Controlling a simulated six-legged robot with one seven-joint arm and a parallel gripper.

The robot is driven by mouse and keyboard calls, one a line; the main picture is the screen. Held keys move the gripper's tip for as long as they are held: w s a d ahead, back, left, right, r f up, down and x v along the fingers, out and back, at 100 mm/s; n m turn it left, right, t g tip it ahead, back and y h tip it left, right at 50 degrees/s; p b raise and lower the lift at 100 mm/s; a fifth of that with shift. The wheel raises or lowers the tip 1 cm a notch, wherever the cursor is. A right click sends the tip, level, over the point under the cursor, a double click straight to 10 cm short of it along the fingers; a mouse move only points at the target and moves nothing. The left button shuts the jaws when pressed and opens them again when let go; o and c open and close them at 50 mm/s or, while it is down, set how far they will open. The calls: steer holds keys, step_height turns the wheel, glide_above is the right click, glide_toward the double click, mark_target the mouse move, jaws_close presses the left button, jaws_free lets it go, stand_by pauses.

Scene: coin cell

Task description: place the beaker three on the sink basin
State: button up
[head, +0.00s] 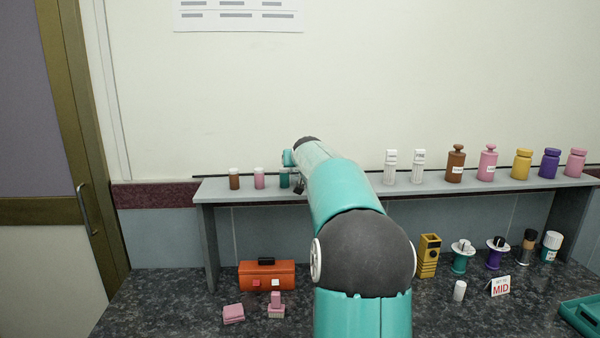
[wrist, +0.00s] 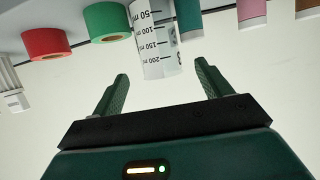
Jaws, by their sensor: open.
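Beaker three (wrist: 154,48) is a clear graduated vessel with black volume marks and part of a dark numeral. In the wrist view, which looks upside down, it stands on the shelf between a green roll and a teal vial. My gripper (wrist: 162,78) is open and empty, its two dark green fingers on either side of the beaker's near end in the picture. In the head view my arm hides the beaker and most of my gripper. I cannot make out a sink basin in either view.
The green roll (wrist: 109,20) and teal vial (wrist: 190,20) stand close beside the beaker. A red roll (wrist: 46,43) is farther left. The raised shelf (head: 253,196) holds several bottles. An orange box (head: 266,275) and a teal tray (head: 582,318) are on the dark counter.

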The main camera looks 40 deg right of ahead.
steer(key=x, duration=0.7)
steer(key=shift+w+d, duration=0.1)
steer(key=shift+w, duration=0.05)
steer(key=c, duration=1.1)
steer(key=shift+r, duration=0.1)
